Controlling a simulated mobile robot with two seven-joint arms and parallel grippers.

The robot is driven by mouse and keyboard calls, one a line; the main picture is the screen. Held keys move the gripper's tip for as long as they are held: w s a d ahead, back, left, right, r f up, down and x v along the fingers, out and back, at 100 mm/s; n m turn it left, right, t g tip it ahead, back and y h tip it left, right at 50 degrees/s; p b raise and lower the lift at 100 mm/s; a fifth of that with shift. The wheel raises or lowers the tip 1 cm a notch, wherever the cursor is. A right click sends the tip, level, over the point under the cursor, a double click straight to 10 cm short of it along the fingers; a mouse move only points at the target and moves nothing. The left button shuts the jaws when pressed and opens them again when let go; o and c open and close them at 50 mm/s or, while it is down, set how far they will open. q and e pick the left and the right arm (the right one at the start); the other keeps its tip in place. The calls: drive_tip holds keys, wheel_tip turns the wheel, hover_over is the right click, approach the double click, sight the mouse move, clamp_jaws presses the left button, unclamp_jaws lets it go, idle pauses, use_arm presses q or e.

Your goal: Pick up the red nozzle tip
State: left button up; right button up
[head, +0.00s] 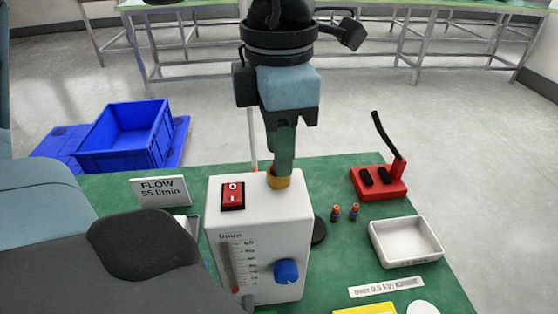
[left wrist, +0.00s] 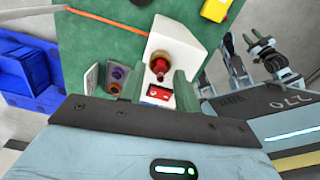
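The red nozzle tip (left wrist: 159,66) sits in a brass ring on top of the white flow unit (left wrist: 172,42) in the left wrist view. In the head view the brass ring (head: 279,180) shows on the white unit (head: 260,205), but the red tip is hidden behind my fingers. My left gripper (head: 280,168) points down right at the ring. In the left wrist view its two fingers (left wrist: 159,88) stand apart on either side of the tip, so it is open; contact cannot be told. My right gripper (left wrist: 253,37) shows small at the right, its fingertips apart.
The unit has a red switch (head: 233,196) and blue knob (head: 287,271). A flow sign (head: 160,191) stands left. Two small blue-orange pieces (head: 345,212), a red stand (head: 379,183) and a white tray (head: 406,242) are right. A blue bin (head: 125,135) is beyond the green mat.

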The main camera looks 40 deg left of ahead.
use_arm(q)
clamp_jaws()
drive_tip(key=shift+r, duration=0.1)
wheel_tip(320, 180, up, 10)
idle(0.7)
